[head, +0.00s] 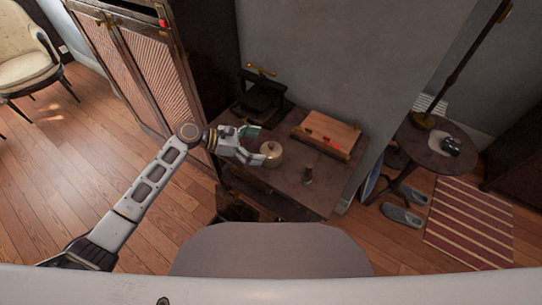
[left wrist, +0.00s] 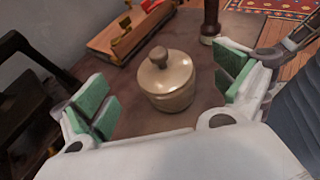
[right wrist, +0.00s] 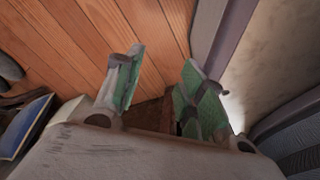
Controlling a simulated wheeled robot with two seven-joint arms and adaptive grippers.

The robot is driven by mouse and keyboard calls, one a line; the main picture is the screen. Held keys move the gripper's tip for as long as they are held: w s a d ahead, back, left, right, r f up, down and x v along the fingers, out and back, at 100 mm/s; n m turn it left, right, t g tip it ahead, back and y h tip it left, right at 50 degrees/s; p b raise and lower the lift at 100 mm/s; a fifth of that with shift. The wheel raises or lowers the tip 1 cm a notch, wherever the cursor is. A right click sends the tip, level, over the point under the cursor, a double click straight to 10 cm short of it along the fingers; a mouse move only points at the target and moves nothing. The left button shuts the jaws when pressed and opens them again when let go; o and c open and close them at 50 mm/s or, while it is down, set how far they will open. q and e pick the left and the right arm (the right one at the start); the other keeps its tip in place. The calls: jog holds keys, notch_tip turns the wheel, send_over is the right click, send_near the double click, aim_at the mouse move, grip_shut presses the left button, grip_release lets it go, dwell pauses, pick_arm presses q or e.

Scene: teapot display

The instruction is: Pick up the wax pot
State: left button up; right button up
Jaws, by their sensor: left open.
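The wax pot (head: 271,153) is a small round cream pot with a knobbed lid, upright on the dark table (head: 288,180). It also shows in the left wrist view (left wrist: 168,82), ahead of the fingers and roughly centred between them. My left gripper (head: 252,143) is open and empty, just left of the pot in the head view. Its green finger pads (left wrist: 165,95) stand on either side of the pot in the wrist view, apart from it. My right gripper (right wrist: 158,90) is open and empty over the wood floor in the right wrist view; the head view does not show it.
A black press-like object (head: 262,98) is at the table's back left. A tall cabinet (head: 140,70) stands left, and a round side table (head: 433,150) right.

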aim_at(269, 148)
pick_arm(q)
jog(key=shift+d+f, duration=0.15)
jog(key=shift+d, duration=0.2)
jog(key=x, duration=0.2)
jog(key=shift+d+f, duration=0.15)
jog(key=shift+d, duration=0.25)
jog(key=shift+d+f, duration=0.25)
jog(key=shift+d, duration=0.3)
pick_arm(e)
jog(key=shift+w+a+r, duration=0.15)
jog(key=shift+w+a, duration=0.05)
jog(key=shift+w, duration=0.55)
jog(key=shift+w+a+r, duration=0.15)
jog(key=shift+w, duration=0.55)
jog(key=shift+s, duration=0.15)
pick_arm(q)
jog(key=shift+c, duration=0.2)
jog(key=c, duration=1.4)
jog(key=shift+w+r, duration=0.1)
pick_arm(e)
jog(key=shift+s, duration=0.15)
